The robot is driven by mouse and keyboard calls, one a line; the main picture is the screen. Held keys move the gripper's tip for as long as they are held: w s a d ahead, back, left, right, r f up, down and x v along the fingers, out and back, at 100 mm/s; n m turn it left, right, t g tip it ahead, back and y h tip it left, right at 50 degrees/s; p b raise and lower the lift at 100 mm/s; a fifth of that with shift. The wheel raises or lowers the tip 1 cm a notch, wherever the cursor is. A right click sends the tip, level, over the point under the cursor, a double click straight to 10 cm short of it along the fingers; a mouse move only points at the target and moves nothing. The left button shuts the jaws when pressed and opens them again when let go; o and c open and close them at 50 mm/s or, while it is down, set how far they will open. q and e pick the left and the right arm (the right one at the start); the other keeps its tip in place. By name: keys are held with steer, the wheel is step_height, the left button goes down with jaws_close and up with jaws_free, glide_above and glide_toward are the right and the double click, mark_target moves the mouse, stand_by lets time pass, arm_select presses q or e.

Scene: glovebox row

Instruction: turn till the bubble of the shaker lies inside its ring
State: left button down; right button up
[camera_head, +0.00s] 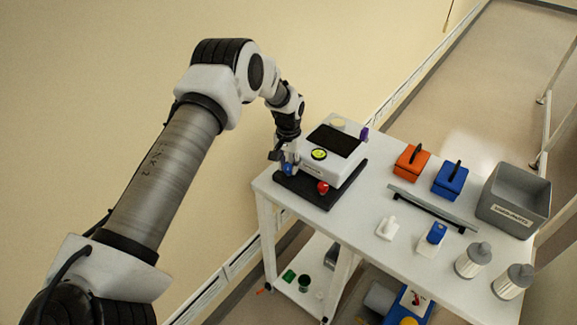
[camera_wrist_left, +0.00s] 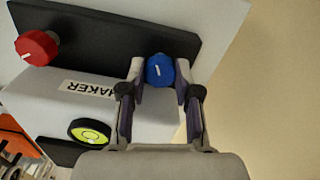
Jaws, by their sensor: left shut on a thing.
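The shaker (camera_head: 345,172) is a white box with a dark top on a black base plate (camera_head: 310,192), at the left end of the table. Its round yellow-green bubble level (camera_head: 319,154) also shows in the left wrist view (camera_wrist_left: 90,131). There, a pale bubble mark shows near the middle of the disc; I cannot tell if it is fully inside the ring. A red knob (camera_wrist_left: 37,48) and a blue knob (camera_wrist_left: 160,70) stand on the base's front. My left gripper (camera_wrist_left: 160,78) is shut around the blue knob. My right gripper is out of view.
On the white table (camera_head: 365,215) stand an orange box (camera_head: 411,163), a blue box (camera_head: 450,181), a grey bin (camera_head: 515,200) and two lidded jars. A dark-handled bar and two small white and blue items lie mid-table. A lower shelf holds more things.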

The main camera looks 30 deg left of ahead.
mark_target(289, 167)
arm_select(q)
steer(key=n, duration=0.5)
steer(key=shift+f+n+b, duration=0.1)
steer(key=shift+n+b, duration=0.2)
steer(key=shift+d+n, duration=0.1)
steer(key=shift+n, duration=2.2)
steer(key=c, duration=0.8)
jaws_free()
steer(key=shift+s, duration=0.1)
steer(key=shift+r, duration=0.25)
steer(key=shift+r, duration=0.25)
step_height(289, 167, up, 7)
steer(key=shift+r, duration=0.1)
